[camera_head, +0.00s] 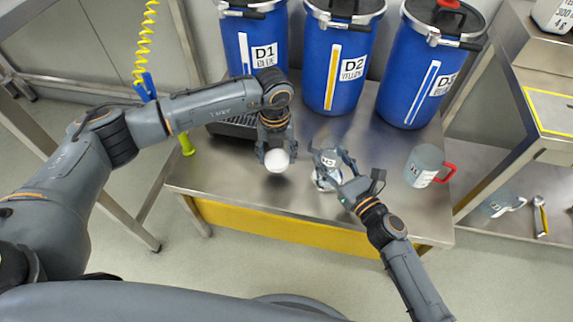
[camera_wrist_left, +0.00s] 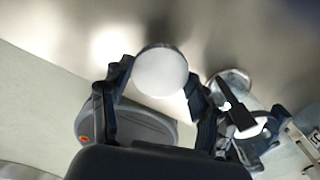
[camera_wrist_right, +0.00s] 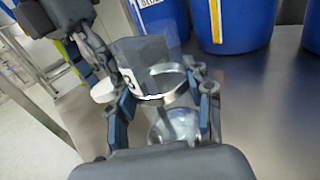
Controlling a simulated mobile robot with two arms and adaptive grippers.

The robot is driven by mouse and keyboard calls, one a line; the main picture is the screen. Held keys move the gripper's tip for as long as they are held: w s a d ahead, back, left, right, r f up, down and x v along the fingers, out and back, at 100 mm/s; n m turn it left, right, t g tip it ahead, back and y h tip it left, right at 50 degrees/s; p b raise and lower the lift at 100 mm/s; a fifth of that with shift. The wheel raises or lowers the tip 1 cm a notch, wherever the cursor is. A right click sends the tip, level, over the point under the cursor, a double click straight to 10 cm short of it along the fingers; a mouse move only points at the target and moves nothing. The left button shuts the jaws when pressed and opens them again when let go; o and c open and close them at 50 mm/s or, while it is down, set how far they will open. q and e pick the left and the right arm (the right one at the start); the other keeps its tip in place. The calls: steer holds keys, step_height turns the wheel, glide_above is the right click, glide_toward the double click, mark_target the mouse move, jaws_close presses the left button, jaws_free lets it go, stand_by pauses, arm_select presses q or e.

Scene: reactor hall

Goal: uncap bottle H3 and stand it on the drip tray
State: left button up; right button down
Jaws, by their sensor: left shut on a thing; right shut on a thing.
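My left gripper (camera_head: 275,152) is shut on a white round cap (camera_head: 277,161), held above the front of the steel table. The cap fills the space between its fingers in the left wrist view (camera_wrist_left: 160,72). My right gripper (camera_head: 337,168) is shut on the grey translucent bottle H3 (camera_head: 327,157), right of the cap and apart from it. The bottle's label shows partly in the right wrist view (camera_wrist_right: 127,81). The fingers hide part of the bottle. A dark grated tray (camera_head: 232,129), apparently the drip tray, lies behind my left forearm, which partly hides it.
Blue drums D1 (camera_head: 238,48), D2 (camera_head: 316,75) and D3 (camera_head: 402,95) line the table's back. A shiny round item (camera_wrist_right: 175,124) is below the bottle. The table's front middle (camera_head: 240,185) is clear.

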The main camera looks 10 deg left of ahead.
mark_target(277, 166)
arm_select(q)
steer(key=shift+f, duration=2.4)
steer(key=shift+f, duration=0.1)
steer(key=o, duration=1.3)
